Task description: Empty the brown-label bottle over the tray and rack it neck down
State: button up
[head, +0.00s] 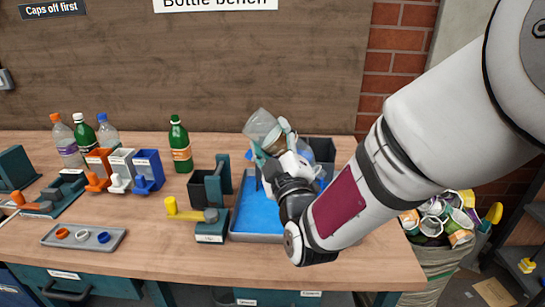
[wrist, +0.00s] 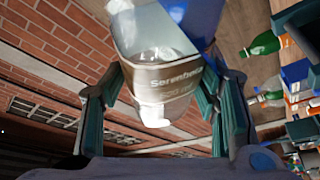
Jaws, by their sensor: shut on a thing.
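The brown-label bottle (wrist: 165,75) is clear, with a grey-brown printed band, and sits between my fingers in the wrist view. In the head view a clear bottle end (head: 261,124) sticks up and left from my gripper (head: 280,165), tilted, above the blue tray (head: 258,216). My gripper is shut on the bottle; its fingers also show in the wrist view (wrist: 162,105).
A grey cap tray (head: 84,237) lies at the front left. A sack of cans (head: 440,225) stands right of the bench.

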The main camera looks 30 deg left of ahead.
jog(key=shift+w+d+r+m+t+b, duration=0.2)
jog(key=shift+r+m+t+b, duration=0.15)
jog(key=shift+m, duration=0.35)
jog(key=m+b, duration=0.1)
jog(key=m, duration=0.1)
jog(key=w+d+m+t+b, duration=0.1)
jog(key=m+b, duration=0.1)
jog(key=d+r+m+t+h+b, duration=0.1)
jog(key=shift+w+d+m+t, duration=0.15)
jog(key=shift+w+m+t, duration=0.1)
jog(key=shift+m, duration=0.15)
jog(key=m+h+b, duration=0.1)
jog(key=m, duration=0.1)
jog(key=d+r+m+t+h+b, duration=0.1)
jog(key=m, duration=0.1)
jog(key=w+d+m+t+b, duration=0.1)
jog(key=m, duration=0.1)
jog(key=shift+w+d+r+m+h+b, duration=0.1)
jog(key=shift+d+r+m+h+b, duration=0.05)
jog(key=shift+m+h+b, duration=0.2)
jog(key=shift+r, duration=0.1)
